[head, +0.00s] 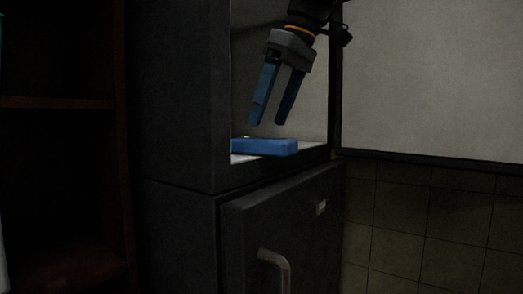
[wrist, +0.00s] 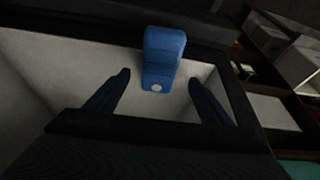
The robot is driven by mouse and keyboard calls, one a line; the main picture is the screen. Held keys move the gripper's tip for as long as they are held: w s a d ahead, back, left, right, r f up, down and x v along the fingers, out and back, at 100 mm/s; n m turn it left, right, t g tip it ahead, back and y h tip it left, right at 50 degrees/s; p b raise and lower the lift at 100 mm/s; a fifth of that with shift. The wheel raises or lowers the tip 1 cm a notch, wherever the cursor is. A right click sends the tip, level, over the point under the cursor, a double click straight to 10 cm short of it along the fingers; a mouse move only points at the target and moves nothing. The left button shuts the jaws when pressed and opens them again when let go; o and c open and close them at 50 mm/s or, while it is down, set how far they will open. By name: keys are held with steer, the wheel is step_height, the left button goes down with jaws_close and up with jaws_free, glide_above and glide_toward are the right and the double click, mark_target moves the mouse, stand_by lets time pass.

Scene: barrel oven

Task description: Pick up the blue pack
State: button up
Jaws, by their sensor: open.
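The blue pack (head: 268,146) lies flat on the light floor of an open niche in a dark cabinet. In the wrist view the blue pack (wrist: 163,58) lies lengthwise, with a pale round spot at its near end. My gripper (head: 266,123) is above the pack in the head view, fingers pointing down, open and empty. In the wrist view the blue fingers of my gripper (wrist: 160,76) stand apart, one to each side of the pack's near end. A gap shows between the fingertips and the pack in the head view.
The dark cabinet (head: 180,100) has a side wall left of the niche. Below is a closed door (head: 300,225) with a handle (head: 275,264). A dark shelf unit (head: 60,102) stands at left. A pale framed panel (head: 430,80) hangs at right.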

mark_target(263, 147)
steer(key=shift+p+x, duration=0.9)
steer(key=shift+x, duration=2.1)
steer(key=shift+d+f, duration=0.1)
steer(key=shift+d, duration=0.05)
steer(key=c, duration=1.4)
steer(key=shift+o, duration=0.2)
